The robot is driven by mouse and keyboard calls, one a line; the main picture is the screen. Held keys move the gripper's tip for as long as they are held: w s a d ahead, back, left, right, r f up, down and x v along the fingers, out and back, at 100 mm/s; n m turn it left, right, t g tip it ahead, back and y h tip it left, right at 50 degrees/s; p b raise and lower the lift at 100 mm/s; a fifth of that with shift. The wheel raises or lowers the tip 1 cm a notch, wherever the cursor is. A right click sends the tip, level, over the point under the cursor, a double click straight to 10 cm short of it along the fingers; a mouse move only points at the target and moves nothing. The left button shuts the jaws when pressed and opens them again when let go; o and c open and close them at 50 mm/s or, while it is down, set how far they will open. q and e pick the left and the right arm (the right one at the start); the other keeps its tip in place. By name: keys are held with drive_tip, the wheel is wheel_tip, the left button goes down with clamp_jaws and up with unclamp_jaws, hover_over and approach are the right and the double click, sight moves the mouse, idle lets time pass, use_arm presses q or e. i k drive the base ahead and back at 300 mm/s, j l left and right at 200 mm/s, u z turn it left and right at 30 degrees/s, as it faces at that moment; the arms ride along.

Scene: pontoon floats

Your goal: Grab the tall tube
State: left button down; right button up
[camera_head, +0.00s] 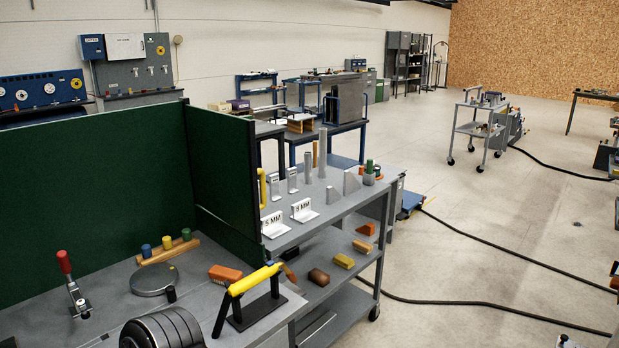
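A tall light-grey tube (322,153) stands upright on the top of a grey cart (335,205), toward its back. It is the tallest of the upright pieces there. A shorter grey tube (307,167) stands just left of it, and an orange upright piece (315,153) shows close behind its left side. Neither of my grippers is in view, and nothing touches the tall tube from my side.
Number plates "5 MM" (272,224) and "8 MM" (303,210) stand at the cart top's front. Small grey wedges (352,182) sit right of the tube. A dark green panel (222,166) borders the cart's left. The nearer bench holds a yellow-handled tool (254,279). Floor at right has black cables (500,258).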

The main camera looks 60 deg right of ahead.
sight(322, 132)
drive_tip(key=z, duration=2.1)
drive_tip(key=i+l, duration=0.25)
drive_tip(key=i, duration=0.25)
drive_tip(key=i+l, duration=0.25)
drive_tip(key=i, duration=0.25)
drive_tip(key=i+l, duration=0.25)
drive_tip(key=i, duration=0.25)
drive_tip(key=i+l+z, duration=0.3)
drive_tip(key=i+l, duration=0.45)
drive_tip(key=i+l+z, duration=0.25)
drive_tip(key=i+l, duration=0.5)
drive_tip(key=i, duration=0.05)
